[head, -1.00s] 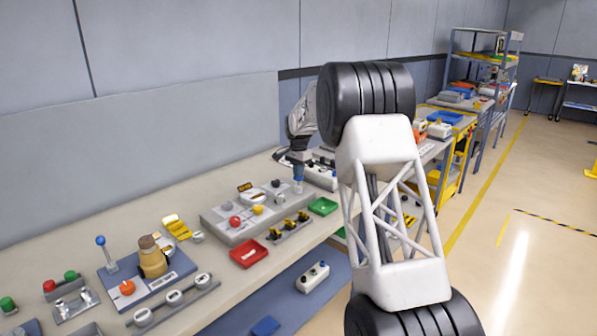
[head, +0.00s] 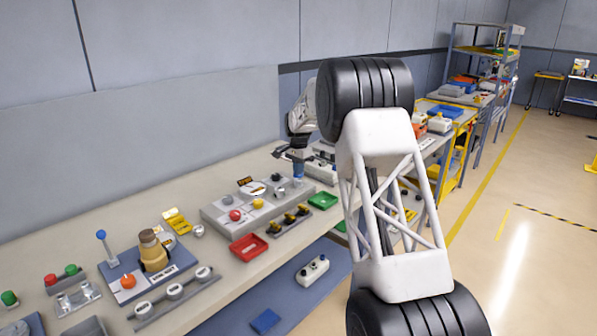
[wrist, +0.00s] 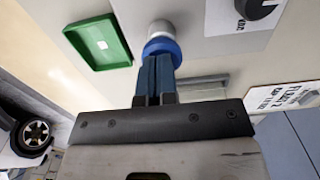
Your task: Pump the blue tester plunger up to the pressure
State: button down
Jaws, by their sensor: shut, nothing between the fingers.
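The blue tester plunger (wrist: 161,47) shows in the wrist view as a blue ring with a pale cylinder beyond it, standing on the grey panel. My gripper (wrist: 157,60) is shut and empty, its two fingers together and their tips at the blue ring. The tips overlap the ring in the picture, and I cannot tell whether they touch it. In the head view my gripper (head: 298,178) is small and points down over the far right end of the grey panel (head: 225,222). The plunger cannot be made out clearly there.
A green tray (wrist: 126,50) lies beside the plunger; it also shows in the head view (head: 322,206). A black knob on a white dial (wrist: 240,24) is on the other side. A red tray (head: 233,250) and other bench fixtures stand nearer. My own white arm link blocks the right.

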notch_tip(320, 180, up, 13)
dwell(0.5)
dwell(1.2)
jog(key=shift+r, duration=0.1)
dwell(0.4)
jog(key=s+d+r+n, duration=0.1)
jog(key=s+d+r, duration=0.25)
jog(key=s, duration=0.85)
jog(key=s+d+r+n+t, duration=0.1)
jog(key=s+d+r+n, duration=0.3)
jog(key=s, duration=0.9)
jog(key=s+d+r+m, duration=0.1)
jog(key=s+d+r, duration=0.3)
jog(key=s, duration=0.8)
jog(key=s+d+f+n, duration=0.1)
jog(key=s+f, duration=0.3)
jog(key=s, duration=0.8)
jog(key=s+d+f+n+t, duration=0.1)
jog(key=s+f+n, duration=0.1)
jog(key=s, duration=1.1)
jog(key=s+d+f+n, duration=0.1)
jog(key=s+f, duration=0.4)
jog(key=s, duration=0.8)
jog(key=shift+f+n+t, duration=0.3)
jog(key=shift+n, duration=0.1)
